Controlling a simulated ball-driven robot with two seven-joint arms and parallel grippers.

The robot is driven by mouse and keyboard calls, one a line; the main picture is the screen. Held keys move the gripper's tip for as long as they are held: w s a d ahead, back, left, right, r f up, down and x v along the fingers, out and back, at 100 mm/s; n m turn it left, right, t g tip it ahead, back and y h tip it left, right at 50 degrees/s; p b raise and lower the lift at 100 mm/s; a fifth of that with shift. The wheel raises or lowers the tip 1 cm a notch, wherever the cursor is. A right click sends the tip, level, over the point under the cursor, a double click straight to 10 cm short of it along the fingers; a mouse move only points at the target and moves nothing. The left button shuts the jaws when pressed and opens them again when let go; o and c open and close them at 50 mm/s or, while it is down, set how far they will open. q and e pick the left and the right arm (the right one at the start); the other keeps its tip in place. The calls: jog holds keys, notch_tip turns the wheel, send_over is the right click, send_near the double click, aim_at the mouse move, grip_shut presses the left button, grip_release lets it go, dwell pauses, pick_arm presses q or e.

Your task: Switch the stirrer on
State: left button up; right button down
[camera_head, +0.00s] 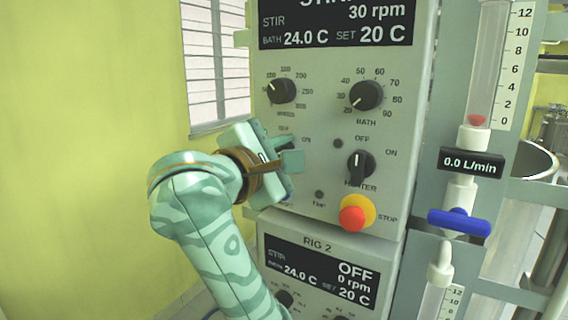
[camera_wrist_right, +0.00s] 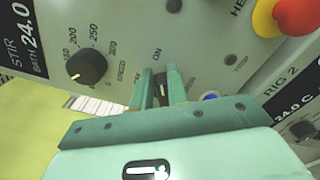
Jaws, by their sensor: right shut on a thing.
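The upper control panel (camera_head: 325,130) has a display (camera_head: 335,22) reading 30 rpm, bath 24.0 C and set 20 C; its top line is cut off. My right gripper (camera_head: 284,160) is at the lower left of this panel and largely covers the stirrer switch there. In the right wrist view, my right gripper (camera_wrist_right: 162,85) is shut on the small black switch knob (camera_wrist_right: 162,92), one finger on each side, below the ON label. The knob's exact angle is hard to read. My left gripper is not in view.
Speed dial (camera_head: 281,91) and bath dial (camera_head: 366,95) sit above. The heater switch (camera_head: 360,165) and red stop button (camera_head: 354,217) are to the right. The RIG 2 display (camera_head: 322,272), reading OFF, is below. A flow tube with blue valve (camera_head: 459,222) stands right.

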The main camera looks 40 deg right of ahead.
jog(key=shift+w+a+f+m+b, duration=0.1)
jog(key=shift+w+f+m+b, duration=0.1)
jog(key=shift+f+m+b, duration=0.15)
dwell(0.3)
